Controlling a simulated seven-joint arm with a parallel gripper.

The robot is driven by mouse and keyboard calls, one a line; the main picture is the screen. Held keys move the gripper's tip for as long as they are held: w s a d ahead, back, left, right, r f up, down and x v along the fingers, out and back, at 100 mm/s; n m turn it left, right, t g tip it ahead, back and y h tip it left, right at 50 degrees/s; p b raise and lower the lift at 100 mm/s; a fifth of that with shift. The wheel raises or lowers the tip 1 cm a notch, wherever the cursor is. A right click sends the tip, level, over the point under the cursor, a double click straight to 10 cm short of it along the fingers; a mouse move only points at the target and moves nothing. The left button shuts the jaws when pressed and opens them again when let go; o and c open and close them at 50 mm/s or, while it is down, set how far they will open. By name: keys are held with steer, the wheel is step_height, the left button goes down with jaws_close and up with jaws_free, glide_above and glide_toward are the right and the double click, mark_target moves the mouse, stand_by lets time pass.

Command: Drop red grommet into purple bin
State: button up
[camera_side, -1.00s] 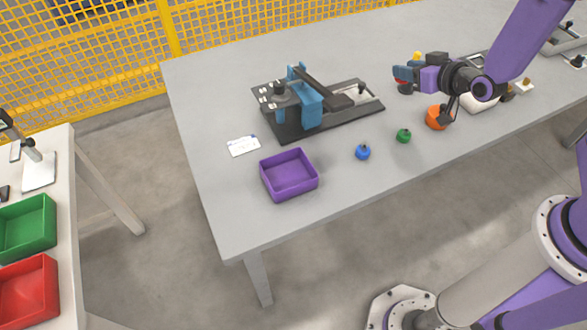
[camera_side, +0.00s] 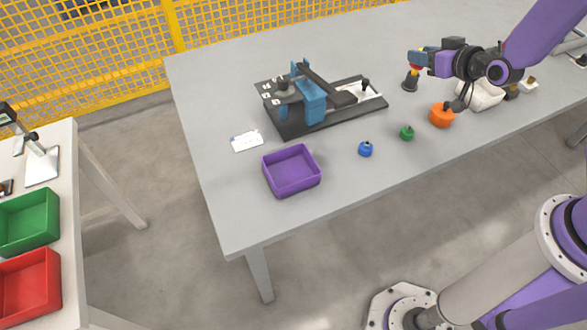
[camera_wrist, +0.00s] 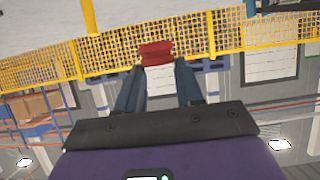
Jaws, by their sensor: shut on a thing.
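My gripper (camera_side: 416,57) is level above the far right of the table, its blue fingers pointing left. In the wrist view, the fingers (camera_wrist: 157,85) are shut on the red grommet (camera_wrist: 156,53), which shows at their tips. In the side view the grommet is too small to make out clearly near a dark cone-shaped stand (camera_side: 410,83) with a yellow part above it. The purple bin (camera_side: 295,188) is open and looks empty. It sits near the table's front left, well left of my gripper.
A black fixture with a blue clamp (camera_side: 312,103) lies between my gripper and the bin. Blue (camera_side: 365,149), green (camera_side: 407,132) and orange (camera_side: 441,116) parts stand along the front. A white card (camera_side: 246,141) lies behind the bin.

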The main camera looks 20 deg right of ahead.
step_height(320, 180, up, 2)
steer(key=shift+r, duration=0.1)
steer(key=s+a+n+g+y, duration=0.2)
steer(key=a+n+y, duration=0.2)
steer(key=a, duration=1.2)
steer(key=s+a+n+g+y, duration=0.2)
steer(key=a+n+y, duration=0.3)
steer(key=a, duration=1)
step_height(320, 180, down, 11)
steer(key=shift+s+a, duration=0.3)
steer(key=shift+a, duration=0.05)
steer(key=shift+r, duration=0.1)
steer(key=o, duration=1.2)
steer(key=shift+s, duration=0.1)
